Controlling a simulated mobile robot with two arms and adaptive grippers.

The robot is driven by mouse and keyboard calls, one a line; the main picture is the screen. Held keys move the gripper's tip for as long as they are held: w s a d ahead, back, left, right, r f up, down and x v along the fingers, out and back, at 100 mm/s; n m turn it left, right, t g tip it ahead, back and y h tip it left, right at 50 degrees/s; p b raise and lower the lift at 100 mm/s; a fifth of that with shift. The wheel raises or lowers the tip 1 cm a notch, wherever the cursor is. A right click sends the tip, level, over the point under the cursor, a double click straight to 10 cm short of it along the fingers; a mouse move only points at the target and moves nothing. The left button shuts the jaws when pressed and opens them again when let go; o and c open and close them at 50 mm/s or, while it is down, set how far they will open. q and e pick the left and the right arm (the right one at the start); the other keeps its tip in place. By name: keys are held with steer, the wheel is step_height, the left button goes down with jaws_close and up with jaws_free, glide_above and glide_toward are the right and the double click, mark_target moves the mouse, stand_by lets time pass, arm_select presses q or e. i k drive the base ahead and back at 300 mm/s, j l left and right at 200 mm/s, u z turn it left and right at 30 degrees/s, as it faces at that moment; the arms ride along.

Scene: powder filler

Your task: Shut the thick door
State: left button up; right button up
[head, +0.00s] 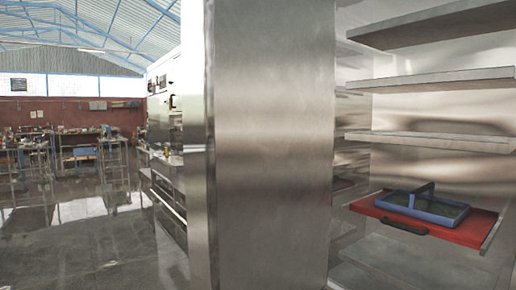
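The thick door (272,150) is a tall brushed-metal slab that fills the middle of the head view from top to bottom. A narrower face of it shows along its left side. It appears to stand open, since the cabinet's shelved inside shows to its right. Its hinge and any handle cannot be made out. Neither of my grippers is in view.
Inside the cabinet are several metal shelves (440,82). A red tray (468,233) with a dark handle holds a blue container (425,208). At left, a white machine (163,110) stands behind the door; the shiny floor (80,245) is clear, with workbenches (85,150) beyond.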

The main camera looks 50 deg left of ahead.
mark_target(259, 76)
steer(key=k+j, duration=0.1)
steer(key=j, duration=4.2)
steer(key=k, duration=0.05)
